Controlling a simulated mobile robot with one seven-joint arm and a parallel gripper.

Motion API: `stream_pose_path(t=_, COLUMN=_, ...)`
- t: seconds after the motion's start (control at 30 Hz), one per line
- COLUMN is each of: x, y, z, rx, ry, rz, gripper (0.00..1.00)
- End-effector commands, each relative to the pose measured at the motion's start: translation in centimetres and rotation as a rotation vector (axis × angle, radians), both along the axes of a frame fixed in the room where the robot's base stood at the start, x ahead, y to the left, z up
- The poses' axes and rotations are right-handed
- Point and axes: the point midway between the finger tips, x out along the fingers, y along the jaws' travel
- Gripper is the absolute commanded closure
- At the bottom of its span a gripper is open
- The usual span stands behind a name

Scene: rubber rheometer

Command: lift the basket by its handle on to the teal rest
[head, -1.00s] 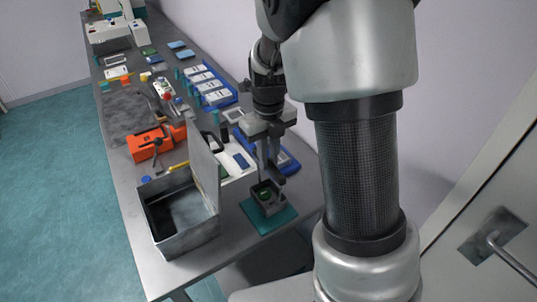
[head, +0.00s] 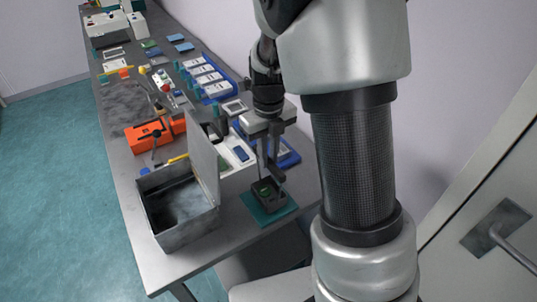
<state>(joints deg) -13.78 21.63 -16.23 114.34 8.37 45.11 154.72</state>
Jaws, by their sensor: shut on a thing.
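A small dark basket (head: 271,204) with something green inside is at the teal rest (head: 253,212), near the right end of the bench. It appears upright over the rest; I cannot tell whether its base touches the teal surface. My gripper (head: 269,176) points down just above the basket and is shut on its handle. The fingers hide most of the handle.
An open grey metal box (head: 187,236) with a raised lid stands close left of the rest. Behind are a white device (head: 236,170), a blue tray (head: 288,157) and an orange tool case (head: 146,135). The bench's front edge is near.

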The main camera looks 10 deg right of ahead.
Motion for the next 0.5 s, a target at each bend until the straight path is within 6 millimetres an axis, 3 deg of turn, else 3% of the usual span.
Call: stream_pose_path(t=0.5, x=0.03, y=0.00, z=-0.61, rx=0.000, ry=-0.001, rz=0.000, gripper=1.00)
